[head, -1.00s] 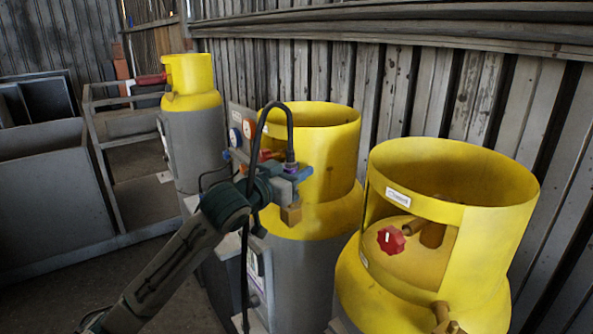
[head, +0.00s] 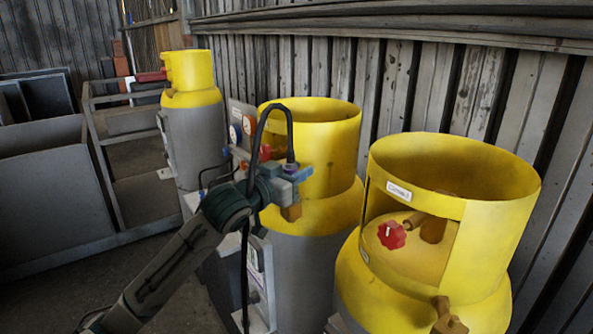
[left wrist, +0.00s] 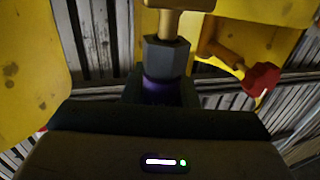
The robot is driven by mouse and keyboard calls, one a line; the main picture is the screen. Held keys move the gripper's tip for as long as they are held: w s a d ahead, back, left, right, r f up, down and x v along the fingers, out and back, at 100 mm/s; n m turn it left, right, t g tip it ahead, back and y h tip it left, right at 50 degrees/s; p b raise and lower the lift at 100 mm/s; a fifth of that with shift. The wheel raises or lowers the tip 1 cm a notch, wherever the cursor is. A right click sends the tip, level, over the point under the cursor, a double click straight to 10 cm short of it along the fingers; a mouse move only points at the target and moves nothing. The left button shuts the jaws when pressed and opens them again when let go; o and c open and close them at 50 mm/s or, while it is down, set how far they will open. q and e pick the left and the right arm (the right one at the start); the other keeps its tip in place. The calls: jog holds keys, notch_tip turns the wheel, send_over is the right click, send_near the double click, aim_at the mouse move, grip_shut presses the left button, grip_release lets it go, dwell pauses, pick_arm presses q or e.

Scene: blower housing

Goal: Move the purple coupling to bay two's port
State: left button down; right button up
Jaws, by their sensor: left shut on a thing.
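My left gripper (head: 285,178) is shut on the coupling, beside the collar of the middle yellow-topped cylinder (head: 318,165). The coupling's purple part (head: 291,167) shows at the gripper, with a black hose (head: 287,118) looping up from it. In the left wrist view the coupling (left wrist: 162,88) has a purple band below a grey hex nut (left wrist: 167,55). A brass fitting (left wrist: 172,22) is right above the nut, in line with it. A brass piece (head: 291,212) also shows below the gripper in the head view. I cannot tell whether the coupling is seated on a port. My right gripper is not in view.
A nearer cylinder (head: 490,220) with a red knob (head: 391,235) and a brass outlet (head: 447,318) stands at the right. Another cylinder (head: 195,140) stands at the back left. Gauges (head: 235,133) sit on a panel behind my gripper. Metal bins (head: 50,195) are at the left.

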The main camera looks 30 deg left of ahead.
pick_arm(q)
jog(key=shift+f+b, duration=0.4)
jog(key=shift+f, duration=0.5)
jog(key=c, duration=1.1)
grip_release()
jog(key=shift+o, duration=0.2)
jog(key=shift+a+f, duration=0.1)
